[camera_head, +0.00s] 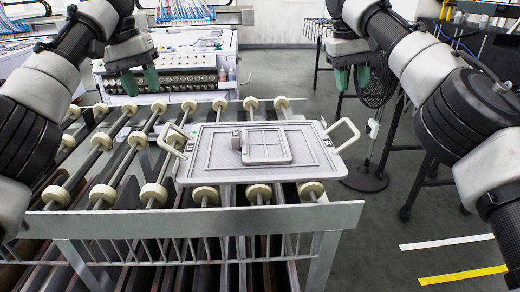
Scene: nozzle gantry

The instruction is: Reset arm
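My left gripper (140,80) hangs at the upper left with its green fingertips pointing down. They are apart with nothing between them, in front of the white machine. My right gripper (352,77) hangs at the upper right, fingertips also down, apart and empty. Both arms are raised and bent, coming in from the two sides. A grey tray (200,166) with two pale handles lies flat on the roller conveyor, between and below the grippers. Neither gripper touches it. A smaller rectangular frame (266,144) and a small grey block (236,143) sit on the tray.
The roller conveyor (180,222) with cream wheels fills the front left and centre. A white machine (175,70) with bottles stands behind it. A black fan (365,180) stands right of the tray. Dark tables stand farther right. Open floor with white and yellow stripes lies at lower right.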

